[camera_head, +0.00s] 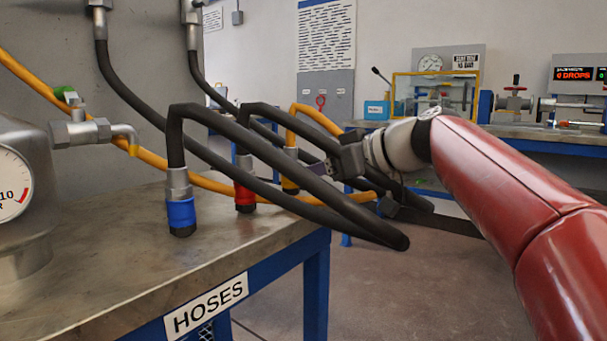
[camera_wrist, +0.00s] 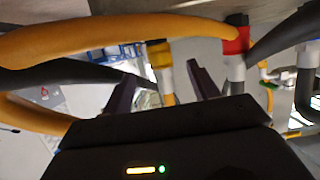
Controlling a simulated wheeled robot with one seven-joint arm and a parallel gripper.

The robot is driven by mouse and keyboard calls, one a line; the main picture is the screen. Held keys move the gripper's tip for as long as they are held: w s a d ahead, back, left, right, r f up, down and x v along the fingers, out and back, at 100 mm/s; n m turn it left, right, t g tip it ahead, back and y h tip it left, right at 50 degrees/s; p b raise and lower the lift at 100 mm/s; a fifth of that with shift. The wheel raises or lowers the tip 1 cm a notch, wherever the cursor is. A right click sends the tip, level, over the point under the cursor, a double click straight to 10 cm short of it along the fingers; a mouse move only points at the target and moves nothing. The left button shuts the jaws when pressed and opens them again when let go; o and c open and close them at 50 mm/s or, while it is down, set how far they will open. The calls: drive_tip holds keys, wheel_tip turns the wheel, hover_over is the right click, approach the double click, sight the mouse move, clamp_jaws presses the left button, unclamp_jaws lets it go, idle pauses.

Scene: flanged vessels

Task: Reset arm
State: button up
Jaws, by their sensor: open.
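My red arm (camera_head: 500,180) reaches in from the right in the head view. My gripper (camera_head: 322,169) is at its end, beyond the black hoses near the right end of the hose table, and is partly hidden by them. In the wrist view my gripper (camera_wrist: 163,84) has its two dark fingers apart. A yellow-collared coupling (camera_wrist: 161,56) shows past the gap between them, and a red-collared coupling (camera_wrist: 235,40) is to the right. I see nothing clearly held.
Black hoses (camera_head: 270,160) and an orange hose (camera_head: 155,158) loop around my gripper. A blue-collared coupling (camera_head: 181,214) stands on the hose table (camera_head: 110,270). A gauge vessel (camera_head: 25,200) is at left. A bench (camera_head: 550,132) stands behind; open floor (camera_head: 440,290) lies right.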

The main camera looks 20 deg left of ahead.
drive_tip(key=shift+s+d+r, duration=0.1)
drive_tip(key=shift+s+d, duration=0.1)
drive_tip(key=shift+d, duration=0.25)
drive_tip(key=s+d+f+m+h, duration=0.7)
drive_tip(key=s+d+f, duration=0.65)
drive_tip(key=f, duration=0.25)
drive_tip(key=s+d+f+m+h, duration=0.65)
drive_tip(key=s+d+f, duration=0.65)
drive_tip(key=f, duration=0.4)
wheel_tip(320, 180, up, 14)
drive_tip(key=w+p, duration=0.1)
drive_tip(key=p, duration=1.2)
drive_tip(key=shift+w+d, duration=0.15)
drive_tip(key=shift+d, duration=0.1)
drive_tip(key=shift+r+y, duration=0.1)
drive_tip(key=shift+y, duration=0.15)
drive_tip(key=shift+c, duration=0.4)
